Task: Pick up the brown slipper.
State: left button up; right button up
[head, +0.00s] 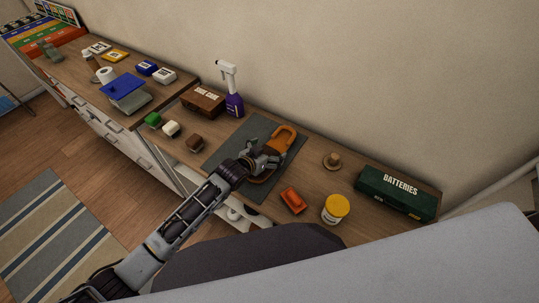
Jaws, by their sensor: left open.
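The brown slipper (284,137) lies on a dark grey mat (229,150) on the wooden top. Its orange-brown upper part shows beyond my left gripper (271,160). A darker brown part shows below the gripper, and I cannot tell whether it belongs to the same slipper. My left gripper is open and is over or beside the slipper's near part, hiding some of it. I cannot tell whether the fingers touch it. My right gripper is not in view.
Right of the mat are an orange-red block (293,200), a yellow-lidded jar (336,209), a small tan knob-like object (332,161) and a green batteries box (396,193). A purple spray bottle (233,98) and a brown box (203,99) stand behind left. Several small blocks sit left.

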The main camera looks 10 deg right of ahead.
aim_at(268, 151)
pick_arm(q)
jog(key=c, duration=1)
jog(key=shift+r, duration=0.1)
jog(key=shift+c, duration=0.2)
jog(key=shift+r+b, duration=0.3)
jog(key=shift+r, duration=4.65)
